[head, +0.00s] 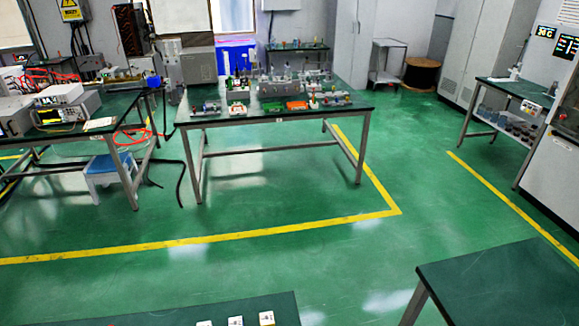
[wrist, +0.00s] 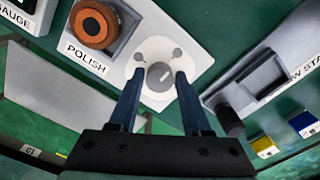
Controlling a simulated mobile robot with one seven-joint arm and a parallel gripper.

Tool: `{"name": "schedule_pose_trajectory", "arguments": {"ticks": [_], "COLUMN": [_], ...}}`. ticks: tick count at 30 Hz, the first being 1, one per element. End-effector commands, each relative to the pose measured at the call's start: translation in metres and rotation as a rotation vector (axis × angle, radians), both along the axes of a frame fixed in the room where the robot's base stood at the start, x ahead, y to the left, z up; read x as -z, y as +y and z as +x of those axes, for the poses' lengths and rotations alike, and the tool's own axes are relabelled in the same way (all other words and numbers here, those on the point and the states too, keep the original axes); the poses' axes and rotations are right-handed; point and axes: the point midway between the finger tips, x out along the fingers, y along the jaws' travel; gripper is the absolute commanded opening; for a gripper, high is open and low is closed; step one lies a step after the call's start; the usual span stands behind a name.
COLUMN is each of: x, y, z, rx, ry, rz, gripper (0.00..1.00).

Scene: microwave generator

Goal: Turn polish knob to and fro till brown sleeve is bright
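In the wrist view, the round grey polish knob (wrist: 160,76) with a pale pointer line sits on a white plate. My gripper (wrist: 160,79) has its two dark blue fingers on either side of the knob, with small gaps showing, so it is open. I cannot tell how far the tips stand above the plate. The brown sleeve (wrist: 97,21), an orange-brown ring with a darker centre, sits in a grey holder up and left of the knob, beside the "POLISH" label (wrist: 87,60). My gripper is not in the head view, and I cannot pick out the knob or sleeve there.
A grey block-shaped device (wrist: 257,80) stands close to the right of my fingers, by a label partly reading "W STA". A "GAUGE" label (wrist: 14,17) is at upper left. In the head view, a green-topped bench (head: 270,118) holds several small devices; open green floor lies in front.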

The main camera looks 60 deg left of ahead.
Motion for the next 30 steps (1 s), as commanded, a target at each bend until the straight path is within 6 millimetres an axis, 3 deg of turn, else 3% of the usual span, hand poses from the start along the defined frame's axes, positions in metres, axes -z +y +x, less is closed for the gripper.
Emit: {"name": "schedule_pose_trajectory", "arguments": {"ticks": [1, 3, 16, 20, 30], "x": [0.0, 0.0, -0.008, -0.025, -0.091], "y": [0.0, 0.0, 0.0, 0.0, 0.0], "z": [0.0, 0.0, 0.0, 0.0, 0.001], "rx": [0.0, 0.0, -0.001, -0.001, 0.0], "ry": [-0.001, 0.0, 0.0, -0.001, -0.003], "rz": [0.0, 0.0, 0.0, 0.001, 0.002], "gripper": [0.6, 0.72, 0.72, 0.72, 0.72]}}
